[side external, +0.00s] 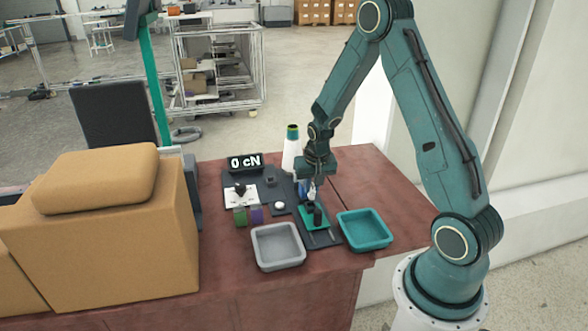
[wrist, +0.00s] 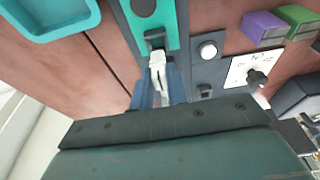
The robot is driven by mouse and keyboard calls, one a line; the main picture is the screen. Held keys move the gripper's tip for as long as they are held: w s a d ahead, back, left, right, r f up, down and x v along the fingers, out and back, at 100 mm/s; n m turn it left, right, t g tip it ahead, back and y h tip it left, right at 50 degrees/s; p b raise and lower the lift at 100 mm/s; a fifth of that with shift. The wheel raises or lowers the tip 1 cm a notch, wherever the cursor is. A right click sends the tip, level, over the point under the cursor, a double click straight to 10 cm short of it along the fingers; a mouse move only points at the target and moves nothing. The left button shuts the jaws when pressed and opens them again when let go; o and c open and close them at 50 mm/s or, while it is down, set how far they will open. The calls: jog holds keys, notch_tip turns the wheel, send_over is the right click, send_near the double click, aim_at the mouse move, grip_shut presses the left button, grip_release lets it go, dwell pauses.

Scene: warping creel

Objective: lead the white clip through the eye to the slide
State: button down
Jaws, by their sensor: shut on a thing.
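My gripper (side external: 312,182) points down over the dark board, its fingers closed around a white clip (wrist: 157,66). The clip sticks out past the blue-grey fingertips in the wrist view. Its tip is close to a small black block at the end of a green plate (wrist: 168,12); I cannot tell if they touch. The green plate, likely the slide, also shows in the side view (side external: 306,224), with dark upright parts on it. I cannot make out the eye for certain, nor any thread.
A teal tray (side external: 365,243) stands right of the board and a grey tray (side external: 252,248) at its front left. Purple (wrist: 264,28) and green (wrist: 299,18) blocks and a white round button (wrist: 208,50) sit nearby. A white cone (side external: 290,150) stands behind.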

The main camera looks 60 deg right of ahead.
jog(key=shift+f, duration=0.7)
jog(key=shift+f, duration=1.35)
dwell(1.8)
jog(key=c, duration=1.1)
grip_release()
jog(key=shift+o, duration=0.2)
jog(key=shift+r, duration=0.1)
jog(key=shift+v, duration=3.4)
jog(key=shift+r, duration=0.1)
jog(key=v, duration=1.3)
jog(key=shift+r, duration=0.3)
